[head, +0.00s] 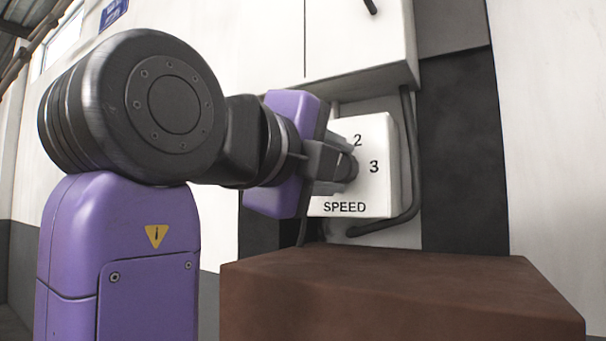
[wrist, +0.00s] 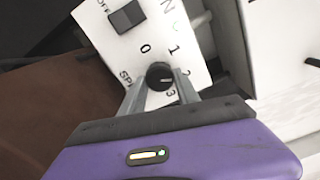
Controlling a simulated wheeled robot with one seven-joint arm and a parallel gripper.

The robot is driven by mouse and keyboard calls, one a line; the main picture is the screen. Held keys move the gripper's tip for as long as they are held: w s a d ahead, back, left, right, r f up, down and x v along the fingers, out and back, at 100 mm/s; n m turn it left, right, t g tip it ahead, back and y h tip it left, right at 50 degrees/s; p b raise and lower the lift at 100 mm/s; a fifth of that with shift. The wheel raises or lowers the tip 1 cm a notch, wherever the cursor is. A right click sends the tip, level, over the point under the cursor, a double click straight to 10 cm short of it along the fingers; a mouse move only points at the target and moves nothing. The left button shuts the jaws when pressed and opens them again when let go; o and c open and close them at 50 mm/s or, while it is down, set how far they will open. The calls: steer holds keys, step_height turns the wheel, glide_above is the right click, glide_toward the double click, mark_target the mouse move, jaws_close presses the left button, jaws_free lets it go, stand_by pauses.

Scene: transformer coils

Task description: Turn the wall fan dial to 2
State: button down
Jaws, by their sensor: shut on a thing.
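The fan control box (head: 380,195) is a white box on the wall, marked SPEED, with 2 and 3 showing in the head view. In the wrist view the box face (wrist: 115,52) shows 0, 1, part of the 2 and 3 around a round black dial (wrist: 159,74). A pale mark on the dial lies toward the right, roughly toward the 2; its exact aim is hard to read. My gripper (head: 342,165) is at the box, with one finger on each side of the dial (wrist: 160,84), shut on it. In the head view the gripper hides most of the dial.
A black rocker switch (wrist: 126,17) sits on the box face beside the dial. A dark conduit (head: 413,150) runs down the right side of the box and bends below it. A white cabinet (head: 350,50) hangs above. A brown block (head: 400,290) stands below in front.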

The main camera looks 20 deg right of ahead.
steer(key=shift+f+m, duration=0.1)
steer(key=shift+m, duration=0.5)
steer(key=c, duration=0.9)
jaws_free()
steer(key=shift+s+a, duration=0.1)
steer(key=v, duration=0.7)
steer(key=shift+s+a, duration=0.2)
